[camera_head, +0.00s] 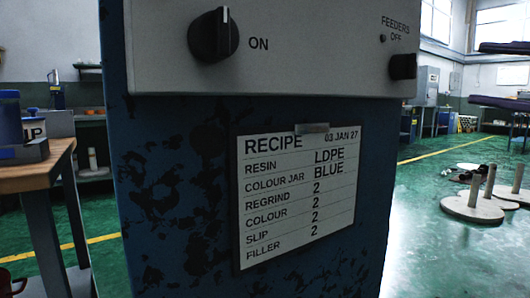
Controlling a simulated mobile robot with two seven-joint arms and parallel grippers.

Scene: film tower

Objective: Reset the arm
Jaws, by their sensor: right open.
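Neither of my grippers can be made out in the head view. A blue, paint-worn cabinet (170,190) fills the middle at close range. Its pale control panel (300,50) carries a black knob (212,35) beside the word ON. A smaller black knob (402,67) sits at the right under the label FEEDERS OFF. A white recipe card (295,195) is clipped to the cabinet front. It reads resin LDPE, colour jar BLUE, and 2 for regrind, colour, slip and filler.
A round base with upright posts (472,208) stands on the green floor (430,255) at the right. The floor before it is clear.

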